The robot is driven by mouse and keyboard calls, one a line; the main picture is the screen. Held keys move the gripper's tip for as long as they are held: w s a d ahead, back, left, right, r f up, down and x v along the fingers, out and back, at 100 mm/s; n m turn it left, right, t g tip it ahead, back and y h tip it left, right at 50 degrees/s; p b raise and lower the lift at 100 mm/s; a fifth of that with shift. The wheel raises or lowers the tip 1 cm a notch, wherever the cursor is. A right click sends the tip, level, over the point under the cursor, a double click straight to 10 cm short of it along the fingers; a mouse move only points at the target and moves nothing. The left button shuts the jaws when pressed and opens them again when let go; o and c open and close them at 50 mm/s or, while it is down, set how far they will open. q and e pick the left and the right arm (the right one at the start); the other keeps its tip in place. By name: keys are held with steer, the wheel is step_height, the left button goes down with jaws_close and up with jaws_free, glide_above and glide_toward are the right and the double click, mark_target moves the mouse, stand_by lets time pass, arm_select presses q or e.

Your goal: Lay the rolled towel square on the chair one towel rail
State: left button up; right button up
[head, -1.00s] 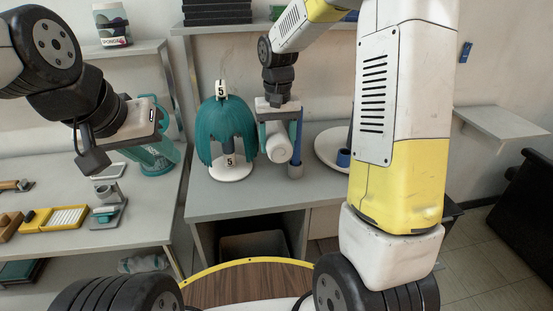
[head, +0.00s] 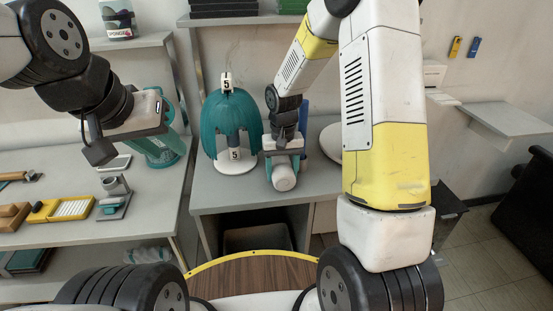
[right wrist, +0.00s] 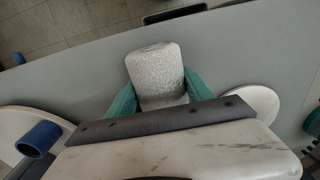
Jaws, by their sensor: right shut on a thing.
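The rolled towel (head: 284,177) is a white roll held in my right gripper (head: 283,160), above the front part of the middle counter. In the right wrist view the towel (right wrist: 157,75) shows a rough white surface between two teal fingers. I cannot make out a towel rail or a chair marked one.
A teal domed thing (head: 214,120) with "5" tags stands on a white round base (head: 235,166), close left of my right gripper. A blue cylinder (right wrist: 38,139) on a white dish is nearby. The left counter (head: 70,160) holds small tools. A bare shelf (head: 510,119) is at right.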

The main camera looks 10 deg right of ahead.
steer(key=shift+f, duration=0.1)
steer(key=o, duration=1.4)
